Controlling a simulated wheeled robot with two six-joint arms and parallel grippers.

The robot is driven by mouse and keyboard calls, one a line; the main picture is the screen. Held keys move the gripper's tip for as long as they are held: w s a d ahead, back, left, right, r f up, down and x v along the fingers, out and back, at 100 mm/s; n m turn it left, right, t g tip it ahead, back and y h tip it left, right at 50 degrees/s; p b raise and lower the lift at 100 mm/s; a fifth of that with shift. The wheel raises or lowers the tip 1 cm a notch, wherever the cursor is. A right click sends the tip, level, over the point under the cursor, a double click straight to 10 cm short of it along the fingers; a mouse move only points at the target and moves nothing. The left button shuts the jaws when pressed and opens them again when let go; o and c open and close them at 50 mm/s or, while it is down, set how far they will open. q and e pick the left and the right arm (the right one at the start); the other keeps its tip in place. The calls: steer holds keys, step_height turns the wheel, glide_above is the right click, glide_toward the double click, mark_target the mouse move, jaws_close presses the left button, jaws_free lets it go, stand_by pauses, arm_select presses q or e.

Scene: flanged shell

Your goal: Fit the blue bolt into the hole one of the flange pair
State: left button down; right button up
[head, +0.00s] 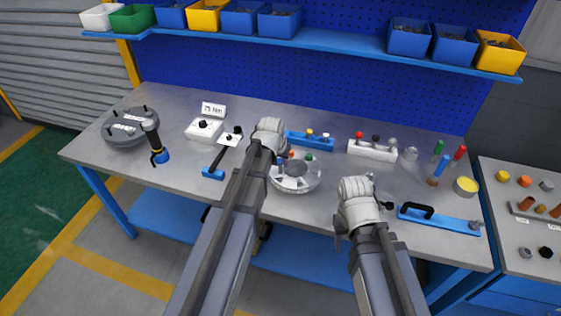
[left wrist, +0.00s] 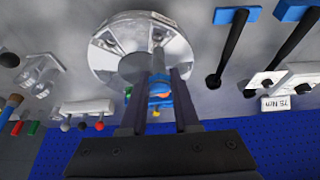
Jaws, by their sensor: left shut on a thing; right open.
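My left gripper (head: 281,159) is shut on the blue bolt (left wrist: 158,83), beside the round metal flange (head: 296,184). In the left wrist view the bolt stands between the two fingers (left wrist: 160,88), with its grey shank against the lower rim of the flange (left wrist: 112,64). I cannot tell whether the shank is in a hole. An orange piece (head: 291,153) and a green piece (head: 309,157) show at the flange's far side. My right gripper (head: 382,192) is open and empty, right of the flange; its fingers are partly hidden by its wrist.
A blue rack (head: 322,144) with small parts stands behind the flange. A white block with knobs (head: 372,152) is to its right. A black-handled blue tool (head: 213,172) lies left; a blue bar with a handle (head: 455,222) lies right. Bare table lies between the flange and right gripper.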

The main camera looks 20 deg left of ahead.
mark_target(280, 171)
arm_select(q)
steer(key=shift+f+b, duration=0.4)
steer(key=shift+f, duration=0.35)
steer(key=shift+f+b, duration=2.2)
steer(key=shift+b, duration=0.05)
stand_by(0.6)
steer(key=c, duration=0.6)
jaws_free()
steer(key=shift+r, duration=0.15)
steer(key=p+v, duration=0.7)
steer(key=shift+s+r, duration=0.2)
steer(key=shift+r, duration=0.1)
